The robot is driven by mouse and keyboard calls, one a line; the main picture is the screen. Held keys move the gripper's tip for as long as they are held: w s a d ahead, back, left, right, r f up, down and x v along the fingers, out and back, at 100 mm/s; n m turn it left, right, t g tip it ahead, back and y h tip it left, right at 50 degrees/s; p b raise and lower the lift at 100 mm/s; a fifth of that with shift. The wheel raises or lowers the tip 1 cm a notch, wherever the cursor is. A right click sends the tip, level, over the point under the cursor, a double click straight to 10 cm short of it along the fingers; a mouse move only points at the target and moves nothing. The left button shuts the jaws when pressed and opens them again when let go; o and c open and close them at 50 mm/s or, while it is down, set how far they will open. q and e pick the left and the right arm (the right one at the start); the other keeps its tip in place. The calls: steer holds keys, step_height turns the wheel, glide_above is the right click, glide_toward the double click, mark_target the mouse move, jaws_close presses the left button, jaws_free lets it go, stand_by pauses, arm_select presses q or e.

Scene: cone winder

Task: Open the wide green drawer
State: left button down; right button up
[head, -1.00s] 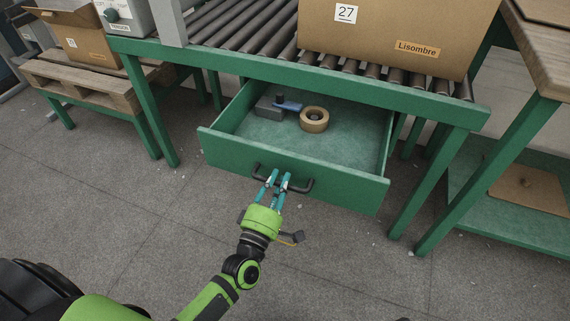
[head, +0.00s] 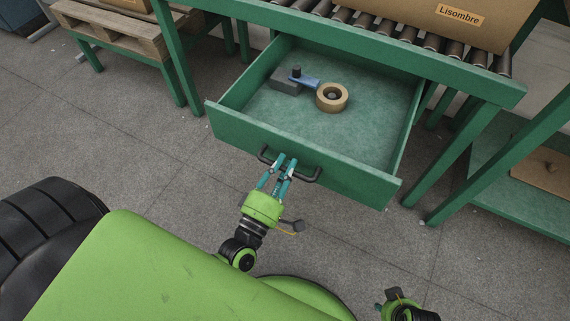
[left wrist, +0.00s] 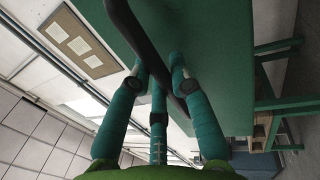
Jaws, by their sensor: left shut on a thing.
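The wide green drawer (head: 300,155) is pulled well out from under the green roller conveyor frame. Its dark bar handle (head: 310,177) sits on the middle of its front panel. My left gripper (head: 285,165) is shut on the handle; in the left wrist view its teal fingers (left wrist: 160,80) close around the dark bar (left wrist: 135,35). Inside the drawer lie a roll of tan tape (head: 332,97) and a grey block-like tool with a blue part (head: 289,82). My right gripper (head: 395,300) is partly seen at the bottom edge, away from the drawer; its jaw state is unclear.
A cardboard box (head: 440,20) labelled Lisombre stands on the conveyor rollers. A wooden pallet (head: 125,38) on a green stand is at the upper left. A green bench with a lower shelf (head: 490,160) is at the right. The floor in front of the drawer is clear.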

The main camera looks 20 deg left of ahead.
arm_select(q)
steer(key=c, duration=1.1)
jaws_free()
steer(key=s+f, duration=0.2)
steer(key=s, duration=0.9)
steer(key=shift+s+a+f, duration=0.2)
steer(key=shift+s, duration=0.2)
